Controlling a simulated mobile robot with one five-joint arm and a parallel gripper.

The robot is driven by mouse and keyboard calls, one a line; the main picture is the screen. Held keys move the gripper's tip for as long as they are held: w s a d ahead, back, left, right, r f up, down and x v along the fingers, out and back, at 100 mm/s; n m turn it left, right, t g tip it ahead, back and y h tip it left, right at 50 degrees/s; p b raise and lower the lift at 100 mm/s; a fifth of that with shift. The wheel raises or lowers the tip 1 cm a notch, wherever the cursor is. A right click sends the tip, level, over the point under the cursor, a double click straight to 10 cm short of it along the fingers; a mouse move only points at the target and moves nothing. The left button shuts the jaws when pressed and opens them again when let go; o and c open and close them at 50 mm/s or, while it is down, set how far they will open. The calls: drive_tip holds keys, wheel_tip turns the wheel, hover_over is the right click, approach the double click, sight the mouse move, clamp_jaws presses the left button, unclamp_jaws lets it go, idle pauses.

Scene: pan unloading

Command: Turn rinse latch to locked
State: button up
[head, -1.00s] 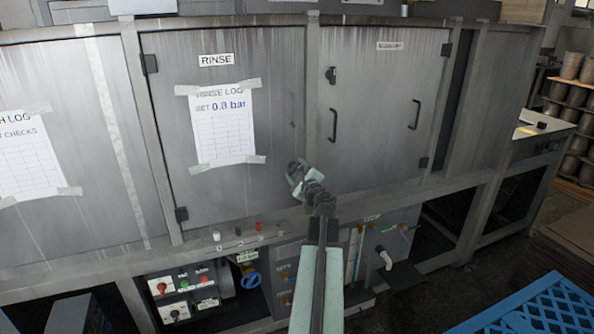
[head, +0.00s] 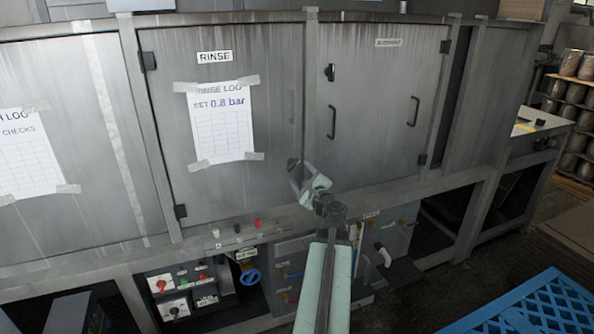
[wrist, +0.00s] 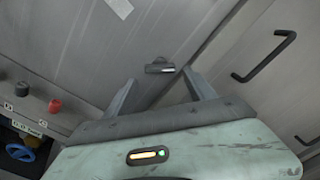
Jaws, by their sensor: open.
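The rinse door (head: 175,110) is closed, with a RINSE label (head: 214,57) and a taped log sheet (head: 222,125). In the wrist view a small dark latch (wrist: 160,67) with a pale strip sits near the door seam. It lies roughly crosswise in that picture. My gripper (wrist: 160,88) is open and empty, its two fingers spread to either side below the latch. I cannot tell whether they touch the panel. In the head view my gripper (head: 305,178) is by the lower right of the rinse door and the latch cannot be made out.
The door on the right has a black latch (head: 330,72) and black handles; one handle (wrist: 265,58) shows in the wrist view. Below the rinse door are a red knob (wrist: 55,105) and a blue valve wheel (head: 250,276). A blue pallet (head: 535,305) lies at lower right.

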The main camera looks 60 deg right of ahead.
sight(294, 166)
drive_tip(key=shift+v, duration=0.75)
drive_tip(key=shift+o, duration=1.4)
drive_tip(key=shift+w+d+m, duration=0.1)
drive_tip(key=shift+m, duration=1.1)
drive_tip(key=x, duration=0.8)
drive_tip(key=c, duration=1.4)
